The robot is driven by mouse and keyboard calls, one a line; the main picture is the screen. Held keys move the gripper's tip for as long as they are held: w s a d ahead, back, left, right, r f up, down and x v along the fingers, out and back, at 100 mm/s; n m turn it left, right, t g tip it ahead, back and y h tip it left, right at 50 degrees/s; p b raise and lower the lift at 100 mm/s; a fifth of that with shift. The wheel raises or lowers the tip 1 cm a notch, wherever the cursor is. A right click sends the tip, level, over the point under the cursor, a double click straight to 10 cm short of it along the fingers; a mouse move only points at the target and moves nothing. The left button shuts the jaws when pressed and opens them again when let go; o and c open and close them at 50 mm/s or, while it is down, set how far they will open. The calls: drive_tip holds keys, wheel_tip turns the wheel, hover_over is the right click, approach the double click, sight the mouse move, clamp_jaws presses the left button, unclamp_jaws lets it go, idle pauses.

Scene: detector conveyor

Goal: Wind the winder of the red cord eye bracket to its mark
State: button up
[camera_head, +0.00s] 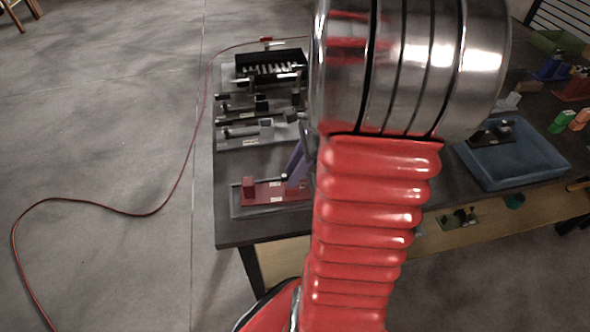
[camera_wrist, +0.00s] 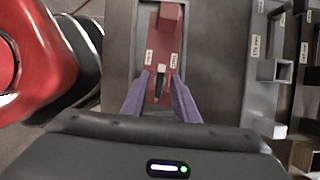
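The red bracket (camera_head: 270,193) lies on a grey tray (camera_head: 236,202) near the table's front left corner, with a raised red block (camera_head: 248,187) at its left end. In the wrist view the red bracket (camera_wrist: 163,48) runs up the picture, with the block (camera_wrist: 171,20) at its far end and white labels on and beside it. A small dark upright piece (camera_wrist: 158,82), perhaps the winder, shows between my fingers. My gripper (camera_wrist: 160,88) has its two purple fingers apart, one on each side of that piece; contact and any mark cannot be made out. My gripper (camera_head: 297,168) is over the bracket's right end.
Grey fixtures (camera_head: 262,133) and a black rack (camera_head: 270,66) stand behind the bracket. A blue tray (camera_head: 515,155) is at the right. A red cord (camera_head: 185,165) runs over the floor to the table's back. My arm hides the table's middle.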

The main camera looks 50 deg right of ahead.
drive_tip(key=v, duration=1.3)
drive_tip(key=shift+r, duration=0.3)
drive_tip(key=shift+s, duration=0.1)
drive_tip(key=a+r+n+t+h, duration=0.2)
drive_tip(key=a+n+h, duration=0.1)
drive_tip(key=a+n, duration=2.2)
drive_tip(key=a, duration=0.3)
drive_tip(key=shift+r+n+t+h, duration=0.15)
drive_tip(key=shift+n+t+h, duration=0.15)
drive_tip(key=shift+n+t, duration=0.1)
